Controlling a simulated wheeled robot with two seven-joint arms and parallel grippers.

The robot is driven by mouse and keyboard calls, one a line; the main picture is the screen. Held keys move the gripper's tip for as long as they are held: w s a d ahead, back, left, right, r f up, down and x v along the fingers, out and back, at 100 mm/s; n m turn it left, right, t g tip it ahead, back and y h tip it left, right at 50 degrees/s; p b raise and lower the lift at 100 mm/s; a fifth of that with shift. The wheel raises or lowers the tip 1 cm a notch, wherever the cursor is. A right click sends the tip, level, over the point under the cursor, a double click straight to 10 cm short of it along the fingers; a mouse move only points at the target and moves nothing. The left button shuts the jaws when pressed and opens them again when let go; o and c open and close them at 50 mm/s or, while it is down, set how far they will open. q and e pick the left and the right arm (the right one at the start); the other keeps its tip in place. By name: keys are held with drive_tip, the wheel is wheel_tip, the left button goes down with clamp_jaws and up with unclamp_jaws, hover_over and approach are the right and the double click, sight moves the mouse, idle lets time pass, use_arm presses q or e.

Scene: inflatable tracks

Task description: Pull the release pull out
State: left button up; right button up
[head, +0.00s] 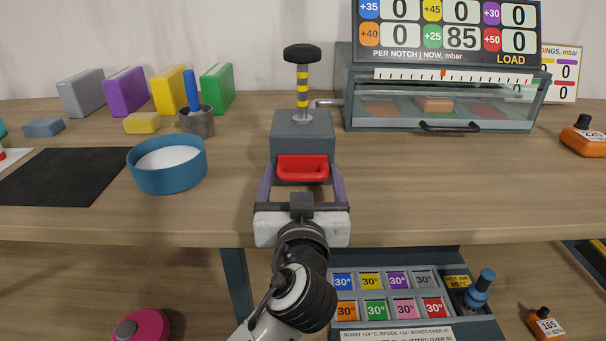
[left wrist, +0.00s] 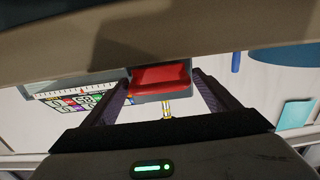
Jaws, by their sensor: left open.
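The release pull is a red handle (head: 302,168) on the front of a dark grey block (head: 303,130) that stands near the middle of the table. A post with yellow and black bands and a black knob (head: 302,53) rises from the block's top. My left gripper (head: 301,186) is open, with one finger to each side of the red handle. The left wrist view also shows the red handle (left wrist: 161,77) between the two spread fingers, which look apart from it. My right gripper is in neither view.
A glass-fronted chamber (head: 440,108) with a number board (head: 445,35) stands behind right of the block. A blue round dish (head: 167,178) and a black mat (head: 66,177) lie to the left. The table's front edge runs below my left gripper.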

sight(301, 180)
use_arm(q)
drive_tip(key=c, duration=1.2)
drive_tip(key=shift+s, duration=2.3)
drive_tip(key=o, duration=1.2)
drive_tip(key=shift+a, duration=0.1)
drive_tip(key=shift+w, duration=0.15)
